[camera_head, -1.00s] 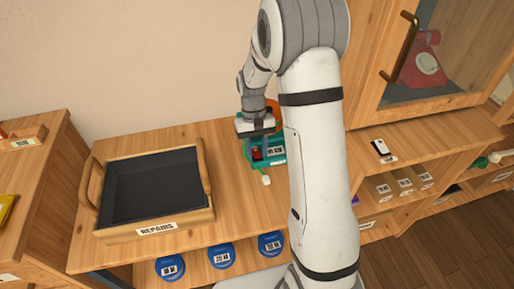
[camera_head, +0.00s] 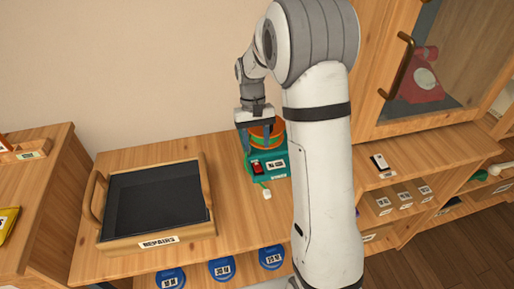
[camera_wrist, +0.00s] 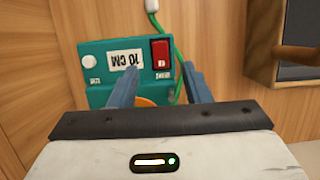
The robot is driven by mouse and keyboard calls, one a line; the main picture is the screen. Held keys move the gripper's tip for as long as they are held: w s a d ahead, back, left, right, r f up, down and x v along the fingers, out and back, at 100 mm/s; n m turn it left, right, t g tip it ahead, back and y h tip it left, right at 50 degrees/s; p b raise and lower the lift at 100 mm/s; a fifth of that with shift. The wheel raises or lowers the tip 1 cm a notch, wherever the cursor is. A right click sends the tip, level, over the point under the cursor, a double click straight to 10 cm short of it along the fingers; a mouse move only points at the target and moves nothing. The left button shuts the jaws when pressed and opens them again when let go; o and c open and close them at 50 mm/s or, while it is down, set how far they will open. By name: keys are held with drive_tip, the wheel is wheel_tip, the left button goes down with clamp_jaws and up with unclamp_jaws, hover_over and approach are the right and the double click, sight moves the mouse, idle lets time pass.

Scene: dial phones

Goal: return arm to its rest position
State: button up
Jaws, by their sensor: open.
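My gripper (camera_head: 256,146) hangs from my bent arm, pointing down, just above and in front of a teal box (camera_head: 280,173). The box has a red switch (camera_head: 257,167), a white label and an orange and green round part (camera_head: 268,134) on top, partly behind the gripper. In the wrist view my gripper (camera_wrist: 161,86) has its two blue-grey fingers apart with nothing held between them. Beyond them are the teal box (camera_wrist: 97,72), its red switch (camera_wrist: 160,53) and a green cord (camera_wrist: 181,55). My upper arm hides the shelf right of the box.
A wooden tray (camera_head: 156,243) labelled REPAIRS, dark inside, stands on the left of the bench. Blue round discs (camera_head: 221,268) sit below its front edge. A glass-door cabinet (camera_head: 398,66) holding a red phone (camera_head: 424,82) stands close right of my arm.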

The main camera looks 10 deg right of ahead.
idle(0.4)
drive_tip(key=s+r+t+p, duration=0.6)
drive_tip(key=s+r+p, duration=0.7)
drive_tip(key=s+r, duration=0.8)
drive_tip(key=v, duration=0.3)
drive_tip(key=shift+p, duration=0.35)
drive_tip(key=shift+c, duration=0.8)
